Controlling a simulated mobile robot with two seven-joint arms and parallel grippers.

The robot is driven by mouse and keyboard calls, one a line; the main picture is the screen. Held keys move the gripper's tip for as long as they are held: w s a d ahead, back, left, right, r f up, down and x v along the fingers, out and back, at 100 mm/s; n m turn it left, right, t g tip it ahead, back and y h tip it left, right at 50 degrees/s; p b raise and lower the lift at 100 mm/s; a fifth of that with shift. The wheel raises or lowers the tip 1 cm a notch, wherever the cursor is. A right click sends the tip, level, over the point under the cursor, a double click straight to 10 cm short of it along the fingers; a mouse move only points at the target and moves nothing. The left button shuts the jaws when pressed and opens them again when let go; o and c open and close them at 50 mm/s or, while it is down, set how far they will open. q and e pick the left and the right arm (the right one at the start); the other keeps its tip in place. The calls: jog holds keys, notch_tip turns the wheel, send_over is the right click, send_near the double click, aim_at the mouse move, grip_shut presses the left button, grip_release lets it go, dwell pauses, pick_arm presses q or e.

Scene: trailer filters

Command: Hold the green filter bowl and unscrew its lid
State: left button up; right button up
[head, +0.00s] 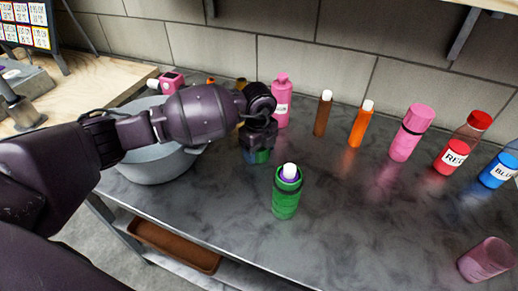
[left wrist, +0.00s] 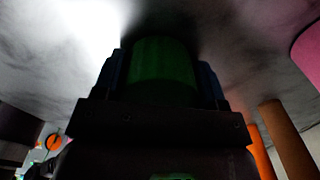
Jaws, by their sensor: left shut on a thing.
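My left gripper (head: 258,150) points down at the tabletop, beside the grey basin. It is shut on a green filter bowl (left wrist: 163,70). In the left wrist view the bowl is a dark green round body between the two blue-sided fingers. In the head view only a small patch of green shows below my gripper, and my wrist covers the rest. I cannot make out its lid. My right gripper is not in view.
A green bottle (head: 286,198) with a white cap stands just in front of my left gripper. A grey basin (head: 155,165) is to the left. Pink, brown and orange bottles (head: 361,125) line the back. A pink cup (head: 487,260) is front right. The middle right is clear.

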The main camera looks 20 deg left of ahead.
pick_arm(q)
jog(key=shift+f, duration=0.1)
jog(key=o, duration=1)
notch_tip(320, 180, up, 12)
jog(key=shift+f+p, duration=0.1)
jog(key=shift+p, duration=1.15)
jog(key=shift+r, duration=0.2)
jog(key=shift+s, duration=0.15)
